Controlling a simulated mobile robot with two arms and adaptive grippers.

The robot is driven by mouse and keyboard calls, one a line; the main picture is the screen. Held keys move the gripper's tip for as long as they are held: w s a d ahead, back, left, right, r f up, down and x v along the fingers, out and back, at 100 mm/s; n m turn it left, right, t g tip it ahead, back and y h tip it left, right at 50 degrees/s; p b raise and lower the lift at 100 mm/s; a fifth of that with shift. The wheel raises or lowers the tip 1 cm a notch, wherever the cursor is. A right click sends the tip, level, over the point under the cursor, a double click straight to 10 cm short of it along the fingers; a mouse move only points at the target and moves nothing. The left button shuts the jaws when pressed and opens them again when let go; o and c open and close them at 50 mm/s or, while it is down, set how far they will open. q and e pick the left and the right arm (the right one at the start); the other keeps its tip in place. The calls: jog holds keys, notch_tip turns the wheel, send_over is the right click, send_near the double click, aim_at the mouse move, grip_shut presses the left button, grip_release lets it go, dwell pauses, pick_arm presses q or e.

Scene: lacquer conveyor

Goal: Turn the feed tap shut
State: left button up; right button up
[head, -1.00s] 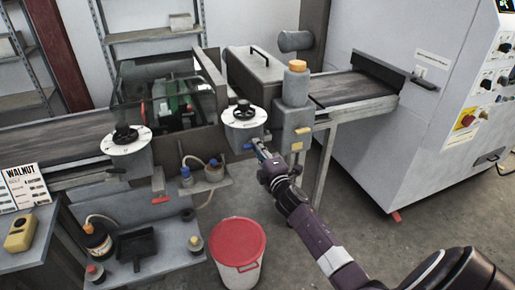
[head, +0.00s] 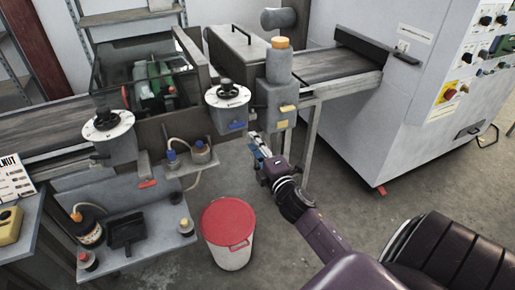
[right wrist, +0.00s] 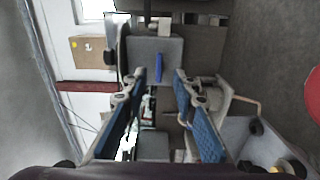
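A blue tap handle (head: 237,126) lies roughly level on the grey box under the right-hand white dial (head: 227,95). It also shows in the right wrist view (right wrist: 158,68), ahead of the fingertips and between their lines. A yellow handle (head: 288,108) sits on the grey column to its right, and a red handle (head: 148,184) is lower left. No readable label shows which is the feed tap. My right gripper (head: 258,143) is below and right of the blue handle, apart from it. Its blue-padded fingers (right wrist: 160,95) are open and empty. My left gripper is out of view.
A red-lidded white bucket (head: 228,222) stands on the floor below. A low shelf (head: 165,236) with bottles and a dustpan is at lower left. A large grey cabinet (head: 400,110) stands at right.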

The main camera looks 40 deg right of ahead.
jog(key=shift+v, duration=1.2)
jog(key=s+a+f+m+g+y, duration=0.1)
jog(key=s+a+f+m+g, duration=0.2)
jog(key=f, duration=0.9)
jog(key=s+a+f+m+g+y, duration=0.15)
jog(key=s+f, duration=0.45)
jog(key=f, duration=0.7)
jog(key=s+a+f+m+g, duration=0.2)
jog(key=s+a+f+g, duration=0.15)
jog(key=f, duration=0.85)
jog(key=s+a+f+m+g, duration=0.2)
jog(key=s+f, duration=0.5)
jog(key=s, duration=0.5)
jog(key=s+a+f+m+g+y, duration=0.1)
jog(key=s+a+f+m+g, duration=0.1)
jog(key=s+f, duration=0.4)
jog(key=s+a+f+m+g+y, duration=0.1)
jog(key=s+a+f+g, duration=0.3)
jog(key=s, duration=1.3)
notch_tip(320, 180, down, 4)
jog(key=shift+s+a+r+m, duration=0.15)
jog(key=shift+s+a+m, duration=0.35)
jog(key=shift+a, duration=0.4)
jog(key=shift+w, duration=0.15)
